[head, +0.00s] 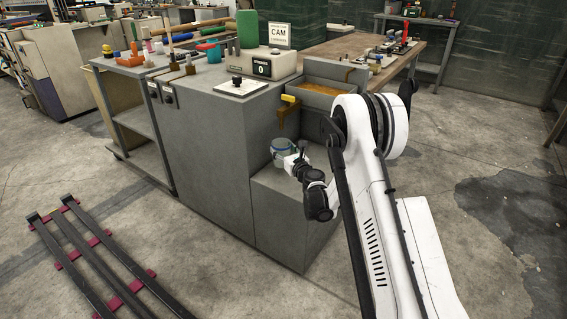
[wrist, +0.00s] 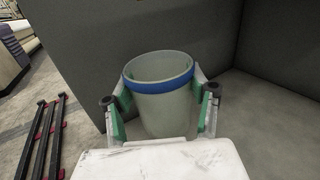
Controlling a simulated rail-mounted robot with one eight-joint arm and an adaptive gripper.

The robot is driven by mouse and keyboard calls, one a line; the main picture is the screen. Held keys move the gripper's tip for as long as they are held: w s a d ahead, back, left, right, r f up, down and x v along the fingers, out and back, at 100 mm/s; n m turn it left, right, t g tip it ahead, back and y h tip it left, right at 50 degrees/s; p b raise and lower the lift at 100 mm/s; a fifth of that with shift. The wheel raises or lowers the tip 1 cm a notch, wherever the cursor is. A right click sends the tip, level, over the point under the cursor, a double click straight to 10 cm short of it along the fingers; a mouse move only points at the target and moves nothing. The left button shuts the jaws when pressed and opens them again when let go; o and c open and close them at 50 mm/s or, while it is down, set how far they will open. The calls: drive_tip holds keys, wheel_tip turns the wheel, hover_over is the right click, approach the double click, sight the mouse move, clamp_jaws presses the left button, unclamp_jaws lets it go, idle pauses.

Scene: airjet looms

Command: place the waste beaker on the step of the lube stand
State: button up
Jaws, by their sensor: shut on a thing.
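The waste beaker (wrist: 165,117) is a pale translucent cup with a blue band near its rim. My gripper (wrist: 160,101) is shut on it, with one green-padded finger on each side. In the head view the beaker (head: 284,149) is upright over the low step (head: 283,198) of the grey lube stand (head: 208,140). My gripper (head: 287,158) reaches it from the right. The beaker's base is hidden, so I cannot tell whether it touches the step. The beaker looks empty in the wrist view.
An oil-stained tray (head: 330,89) with a yellow-tipped spout (head: 290,98) is above the step. The stand's top holds a counter box (head: 262,68) and a green bottle (head: 247,29). Dark rails (head: 95,255) lie on the floor at left. The step's front part is clear.

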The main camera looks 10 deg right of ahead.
drive_tip(key=shift+f+b, duration=0.65)
drive_tip(key=shift+f, duration=1.3)
drive_tip(key=shift+f, duration=0.2)
drive_tip(key=o, duration=1.3)
